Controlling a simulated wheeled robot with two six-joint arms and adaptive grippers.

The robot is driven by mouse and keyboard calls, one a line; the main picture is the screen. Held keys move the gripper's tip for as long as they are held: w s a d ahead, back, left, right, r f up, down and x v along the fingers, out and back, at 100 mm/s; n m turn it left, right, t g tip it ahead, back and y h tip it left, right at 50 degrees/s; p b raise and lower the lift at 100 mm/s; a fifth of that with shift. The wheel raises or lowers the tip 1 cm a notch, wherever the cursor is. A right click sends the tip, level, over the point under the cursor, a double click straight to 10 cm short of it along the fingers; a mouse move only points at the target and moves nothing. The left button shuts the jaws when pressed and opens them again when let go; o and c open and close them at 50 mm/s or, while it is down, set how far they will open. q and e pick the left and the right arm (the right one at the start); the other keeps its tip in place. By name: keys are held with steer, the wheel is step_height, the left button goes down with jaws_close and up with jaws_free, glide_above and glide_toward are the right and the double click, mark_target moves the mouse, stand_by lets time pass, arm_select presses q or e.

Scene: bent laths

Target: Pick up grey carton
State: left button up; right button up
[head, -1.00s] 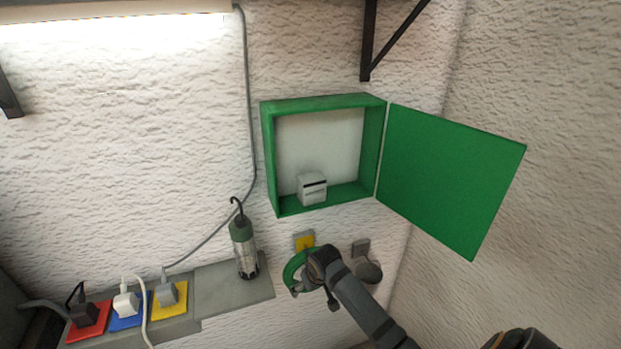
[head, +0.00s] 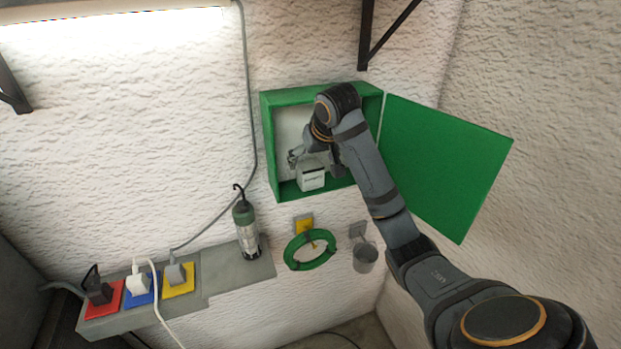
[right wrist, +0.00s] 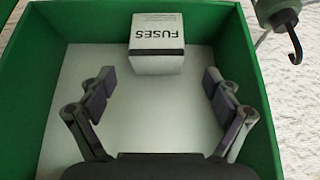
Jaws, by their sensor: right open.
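The grey carton (head: 312,181) stands on the floor of the open green wall cabinet (head: 290,191). In the right wrist view the carton (right wrist: 157,46) shows the word FUSES upside down, at the top middle. My right gripper (head: 315,162) is inside the cabinet, at the carton's upper part in the head view. In the right wrist view its fingers (right wrist: 158,78) are spread wide, with the carton just beyond the tips and nothing between them. My arm and gripper hide part of the cabinet's inside. My left gripper is not in view.
The green cabinet door (head: 447,165) stands open to the right. Below hang a green ring (head: 291,258) and a grey cup (head: 366,259). A hooked lamp (head: 246,232) stands on the ledge (head: 222,284) at the left, with several plugs on coloured plates.

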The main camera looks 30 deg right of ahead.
mark_target(310, 164)
steer(key=p+x, duration=0.1)
steer(key=x, duration=0.2)
steer(key=shift+w+p, duration=0.15)
steer(key=shift+p, duration=0.15)
steer(key=shift+w+d+f, duration=0.15)
steer(key=shift+w+f, duration=0.05)
steer(key=shift+f, duration=0.05)
steer(key=p, duration=0.1)
steer(key=w+f+p, duration=0.1)
steer(key=shift+d+p, duration=0.25)
steer(key=shift+p, duration=0.1)
steer(key=x, duration=0.2)
steer(key=shift+w+f+p, duration=0.15)
steer(key=shift+f+p, duration=0.2)
steer(key=shift+w+d+f, duration=0.1)
steer(key=shift+w+f, duration=0.15)
steer(key=shift+f, duration=0.15)
steer(key=shift+s+r, duration=0.1)
steer(key=c, duration=0.7)
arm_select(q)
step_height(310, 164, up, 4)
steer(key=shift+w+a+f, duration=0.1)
arm_select(e)
steer(key=c, duration=0.6)
steer(key=shift+r, duration=0.1)
